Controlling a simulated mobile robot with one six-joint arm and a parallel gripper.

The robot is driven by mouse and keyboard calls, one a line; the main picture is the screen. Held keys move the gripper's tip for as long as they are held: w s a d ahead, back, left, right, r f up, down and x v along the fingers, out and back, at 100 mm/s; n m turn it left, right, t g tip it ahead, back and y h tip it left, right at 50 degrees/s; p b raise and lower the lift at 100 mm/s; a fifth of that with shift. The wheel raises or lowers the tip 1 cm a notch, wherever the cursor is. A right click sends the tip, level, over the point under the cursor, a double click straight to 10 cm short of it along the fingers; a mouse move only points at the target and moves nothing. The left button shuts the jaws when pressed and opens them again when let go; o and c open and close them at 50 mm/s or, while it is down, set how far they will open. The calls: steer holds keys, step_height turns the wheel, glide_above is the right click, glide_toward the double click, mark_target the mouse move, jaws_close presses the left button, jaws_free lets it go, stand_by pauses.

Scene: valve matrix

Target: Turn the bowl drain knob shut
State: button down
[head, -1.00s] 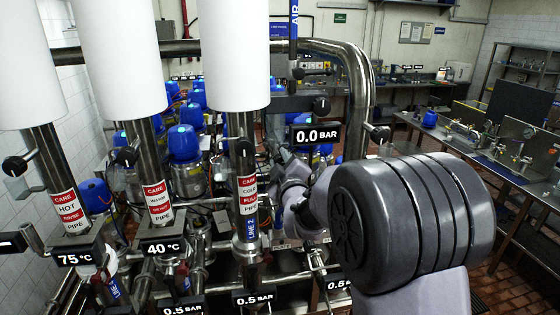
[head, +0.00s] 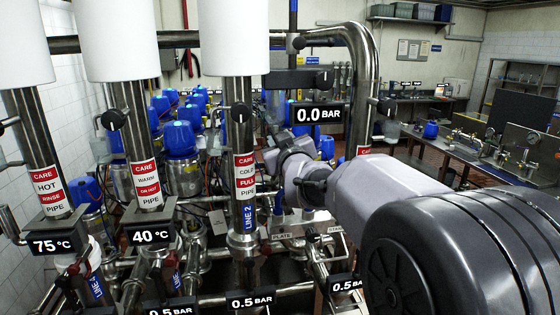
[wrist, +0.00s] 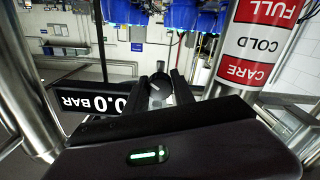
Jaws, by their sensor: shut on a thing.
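In the head view my grey arm reaches in from the lower right. Its wrist covers the area just below the 0.0 BAR display (head: 318,114), so the fingers and the held knob are hidden there.
Steel pipes with red and white labels stand close by, including the cold pipe (head: 243,170). Displays read 75 °C (head: 53,245) and 40 °C (head: 151,236). Blue-topped valves (head: 179,140) stand behind. A bench (head: 455,150) lies at the right.

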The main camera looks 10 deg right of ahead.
steer(key=m+b, duration=0.1)
steer(key=b, duration=0.1)
steer(key=m+b, duration=0.2)
steer(key=b, duration=0.1)
steer(key=shift+f+m, duration=0.25)
steer(key=shift+m, duration=0.05)
steer(key=m+b, duration=0.2)
steer(key=b, duration=0.1)
steer(key=shift+m, duration=0.4)
steer(key=m+b, duration=0.1)
steer(key=m, duration=0.2)
steer(key=m+b, duration=0.1)
steer(key=shift+r+m+b, duration=0.3)
steer(key=shift+m, duration=0.3)
steer(key=c, duration=1.3)
jaws_free()
steer(key=shift+c, duration=0.2)
steer(key=s, duration=1.7)
steer(key=shift+s+b, duration=0.2)
steer(key=shift+b, duration=0.1)
